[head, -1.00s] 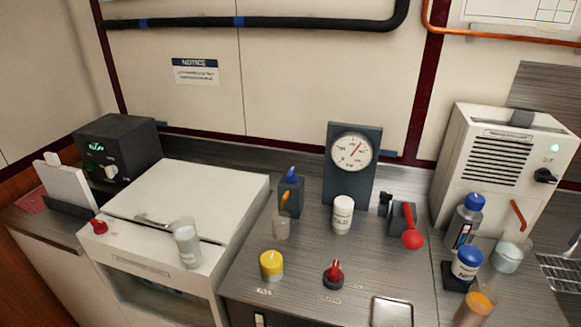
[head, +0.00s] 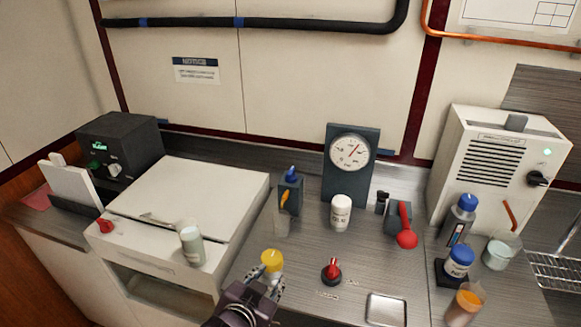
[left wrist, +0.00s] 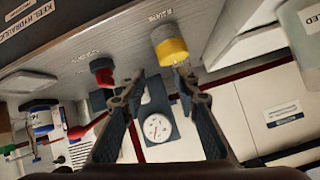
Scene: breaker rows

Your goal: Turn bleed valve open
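A yellow-topped round knob (head: 272,260) stands near the front of the grey counter; it also shows in the left wrist view (left wrist: 172,48). A red knob (head: 331,271) on a dark base stands to its right, also in the left wrist view (left wrist: 102,70). I cannot read their labels, so I cannot tell which is the bleed valve. My left gripper (head: 268,282) is just in front of the yellow knob. In the left wrist view its fingers (left wrist: 160,76) are apart with nothing between them; one tip is close to the yellow knob. Contact is unclear. My right gripper is out of view.
A dial gauge (head: 350,152) stands behind, with a white bottle (head: 340,212) before it. A red-ended lever (head: 406,239) is to the right. A clear cup (head: 281,220) is behind the yellow knob. A metal tray (head: 386,310) lies front right.

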